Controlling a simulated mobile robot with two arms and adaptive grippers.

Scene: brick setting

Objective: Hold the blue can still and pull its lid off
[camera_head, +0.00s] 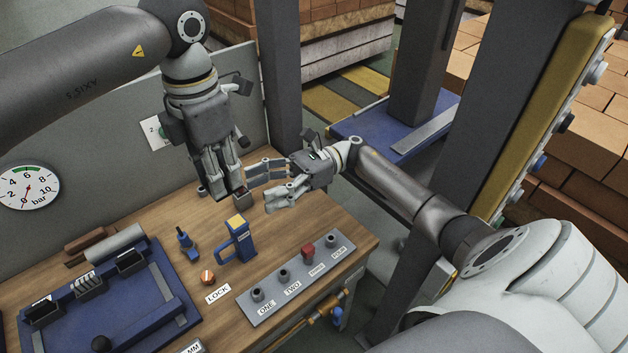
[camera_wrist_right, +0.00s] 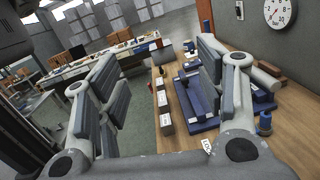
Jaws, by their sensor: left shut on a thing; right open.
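My left gripper (camera_head: 227,192) points down over the back of the wooden bench. It is shut on a small dark thing (camera_head: 242,191), mostly hidden by its fingers; I cannot tell what it is. My right gripper (camera_head: 260,187) is open just right of it, its fingers pointing left. In the right wrist view nothing shows between the right fingers (camera_wrist_right: 155,75). A blue cylinder also shows in the wrist view (camera_wrist_right: 264,124).
A blue handled thing with a yellow top (camera_head: 240,236) and an orange knob (camera_head: 207,278) stand at mid-bench. A grey strip with labelled knobs (camera_head: 267,303) runs along the front edge. A blue tray (camera_head: 165,318) fills the left. A grey panel (camera_head: 95,135) closes the back.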

